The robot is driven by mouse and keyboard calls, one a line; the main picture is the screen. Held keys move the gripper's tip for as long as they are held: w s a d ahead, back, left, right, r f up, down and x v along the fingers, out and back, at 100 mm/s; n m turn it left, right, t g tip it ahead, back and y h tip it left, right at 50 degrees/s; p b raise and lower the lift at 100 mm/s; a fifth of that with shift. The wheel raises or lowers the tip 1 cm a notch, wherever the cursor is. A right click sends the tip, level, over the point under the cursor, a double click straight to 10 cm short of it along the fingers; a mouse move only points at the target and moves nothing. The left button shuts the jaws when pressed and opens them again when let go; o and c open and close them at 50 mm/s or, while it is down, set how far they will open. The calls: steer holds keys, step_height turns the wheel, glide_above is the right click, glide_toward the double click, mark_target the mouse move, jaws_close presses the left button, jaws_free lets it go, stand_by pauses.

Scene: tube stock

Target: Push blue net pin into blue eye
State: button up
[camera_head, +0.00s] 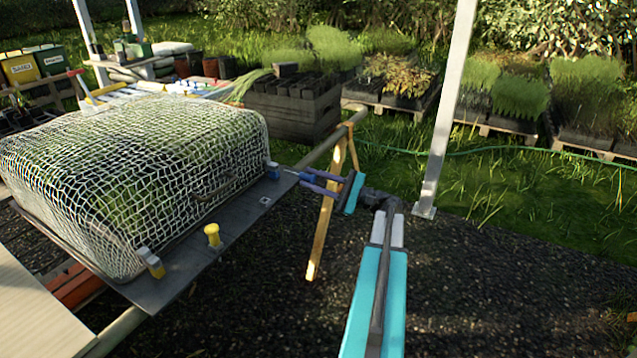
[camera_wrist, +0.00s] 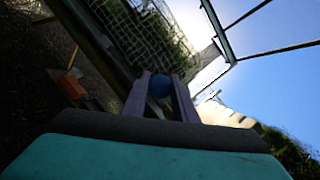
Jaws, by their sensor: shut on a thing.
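The blue net pin shows in the wrist view as a round blue head (camera_wrist: 160,86) between the two fingers of my gripper (camera_wrist: 160,90). In the head view my gripper (camera_head: 300,175) reaches in from the right, just off the dark board's right corner, and is shut on the pin. The pin is mostly hidden by the fingers there. A small blue block (camera_head: 273,171) sits at the net's right corner, just left of my fingertips; it may be the blue eye. I cannot tell whether the pin touches it, and no opening in it is visible.
White netting (camera_head: 140,165) domes over plants on the dark board (camera_head: 190,280). A yellow pin (camera_head: 212,235) stands near the board's front edge, and a yellow block (camera_head: 152,262) sits at the net's front corner. A wooden trestle leg (camera_head: 325,220) and white post (camera_head: 447,110) stand nearby.

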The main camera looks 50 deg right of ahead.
mark_target(304, 176)
steer(key=shift+w+a, duration=0.15)
steer(key=shift+w, duration=0.6)
steer(key=shift+w+r+p, duration=0.1)
steer(key=shift+w+p, duration=0.1)
steer(key=shift+p, duration=0.5)
stand_by(1.5)
steer(key=shift+w+a+p, duration=0.2)
steer(key=shift+w+p, duration=0.1)
steer(key=shift+w, duration=0.35)
stand_by(1.5)
steer(key=shift+w+a+p, duration=0.2)
steer(key=shift+w+a, duration=0.05)
steer(key=shift+w, duration=0.65)
steer(key=shift+w+a+p, duration=0.15)
steer(key=shift+w+a, duration=0.05)
steer(key=shift+w, duration=0.65)
stand_by(1.1)
